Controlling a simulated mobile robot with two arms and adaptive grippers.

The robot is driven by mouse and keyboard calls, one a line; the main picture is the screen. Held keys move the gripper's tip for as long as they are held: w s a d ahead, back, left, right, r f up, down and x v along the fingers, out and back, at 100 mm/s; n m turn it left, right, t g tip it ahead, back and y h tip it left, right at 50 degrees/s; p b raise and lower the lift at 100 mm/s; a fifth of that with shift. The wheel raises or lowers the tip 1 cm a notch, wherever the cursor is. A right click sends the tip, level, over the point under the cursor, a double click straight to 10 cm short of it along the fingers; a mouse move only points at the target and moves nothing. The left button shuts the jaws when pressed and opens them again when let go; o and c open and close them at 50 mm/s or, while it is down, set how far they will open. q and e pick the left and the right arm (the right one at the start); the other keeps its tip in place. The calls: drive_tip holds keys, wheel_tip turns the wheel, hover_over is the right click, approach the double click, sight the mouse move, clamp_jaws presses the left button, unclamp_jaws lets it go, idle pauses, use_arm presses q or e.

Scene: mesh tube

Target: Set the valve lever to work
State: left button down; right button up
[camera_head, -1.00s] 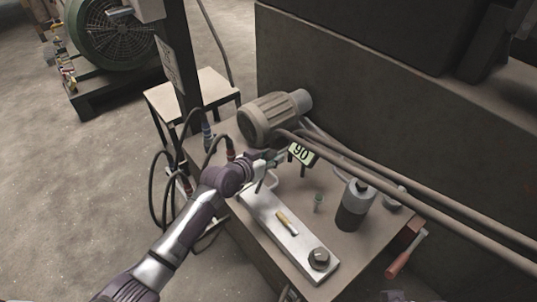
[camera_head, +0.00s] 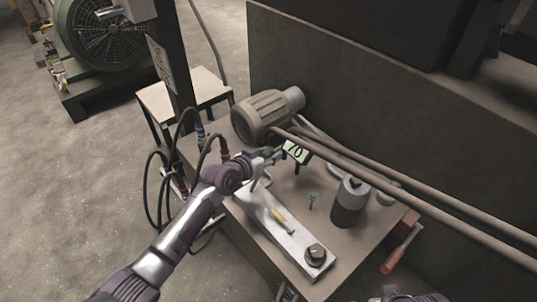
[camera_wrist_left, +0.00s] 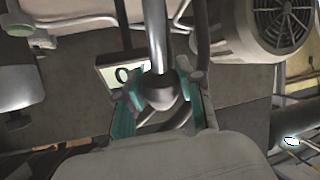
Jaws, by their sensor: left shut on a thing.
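My left gripper (camera_head: 270,156) is over the back of the workbench, beside the grey motor and a small number display (camera_head: 296,151) that reads 70. In the left wrist view its teal-padded fingers (camera_wrist_left: 158,104) are shut on a grey metal lever with a rounded knob (camera_wrist_left: 159,90). I take this to be the valve lever; its base is not clear. My right gripper is not in view.
The grey motor (camera_head: 262,116) and long pipes (camera_head: 400,185) bound the back. A red handle (camera_head: 401,250) sticks out at right.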

use_arm(q)
drive_tip(key=c, duration=0.7)
unclamp_jaws()
drive_tip(key=shift+s+a, duration=0.1)
drive_tip(key=shift+s, duration=0.05)
drive_tip(key=v, duration=1.1)
drive_tip(key=shift+s+a+r, duration=0.1)
drive_tip(key=shift+s, duration=0.15)
